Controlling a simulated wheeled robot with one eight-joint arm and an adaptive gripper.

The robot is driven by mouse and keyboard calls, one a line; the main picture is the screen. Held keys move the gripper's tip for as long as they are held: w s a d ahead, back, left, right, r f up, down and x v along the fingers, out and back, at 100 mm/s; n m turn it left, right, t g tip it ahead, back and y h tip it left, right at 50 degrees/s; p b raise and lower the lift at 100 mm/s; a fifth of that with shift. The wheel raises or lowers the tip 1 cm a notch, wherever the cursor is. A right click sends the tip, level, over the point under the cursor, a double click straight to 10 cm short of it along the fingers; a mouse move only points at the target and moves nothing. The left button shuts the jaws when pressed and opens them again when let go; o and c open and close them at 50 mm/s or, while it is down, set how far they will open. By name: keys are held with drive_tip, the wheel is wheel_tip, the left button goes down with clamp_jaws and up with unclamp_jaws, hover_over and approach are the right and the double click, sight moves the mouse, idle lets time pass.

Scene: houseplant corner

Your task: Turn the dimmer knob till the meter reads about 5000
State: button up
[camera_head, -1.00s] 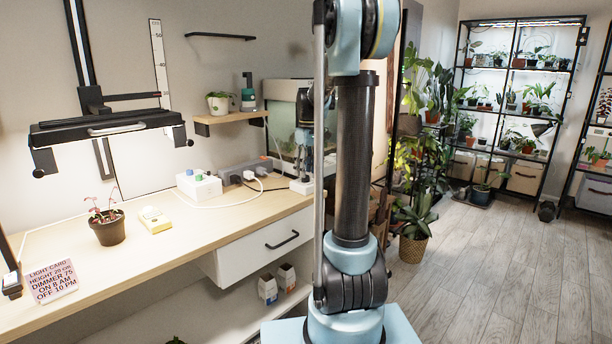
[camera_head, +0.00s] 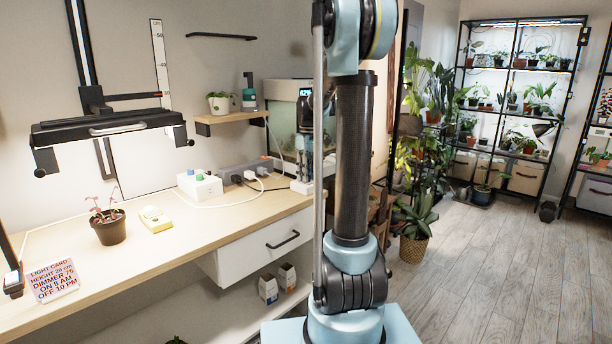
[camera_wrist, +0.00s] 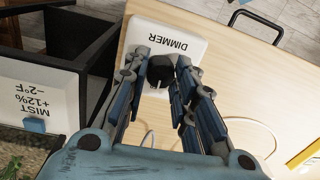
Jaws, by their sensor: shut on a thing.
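The black dimmer knob (camera_wrist: 161,70) is on a white box labelled DIMMER (camera_wrist: 186,33) in the wrist view. My gripper (camera_wrist: 162,75) is shut on the knob, with a finger on each side of it. In the head view the dimmer box (camera_head: 302,186) stands at the bench's far right end, and my gripper (camera_head: 304,165) is above it, partly hidden by my arm. A small yellow-edged device, seemingly the meter (camera_head: 155,219), lies on the bench beside the potted plant. Its reading is too small to tell.
The black grow lamp (camera_head: 105,128) hangs over the bench. The potted plant (camera_head: 107,226), light card (camera_head: 52,280), white box with coloured knobs (camera_head: 200,186) and power strip (camera_head: 245,171) stand on the bench. A box labelled MIST (camera_wrist: 38,105) is close beside my gripper.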

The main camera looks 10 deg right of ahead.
drive_tip(key=shift+w+d+m, duration=0.1)
drive_tip(key=shift+w+m, duration=0.05)
drive_tip(key=shift+m, duration=0.25)
idle(0.5)
drive_tip(key=shift+m, duration=0.4)
drive_tip(key=m, duration=0.2)
drive_tip(key=shift+m, duration=2.4)
drive_tip(key=shift+t, duration=0.3)
drive_tip(key=o, duration=1.1)
drive_tip(key=shift+r, duration=0.1)
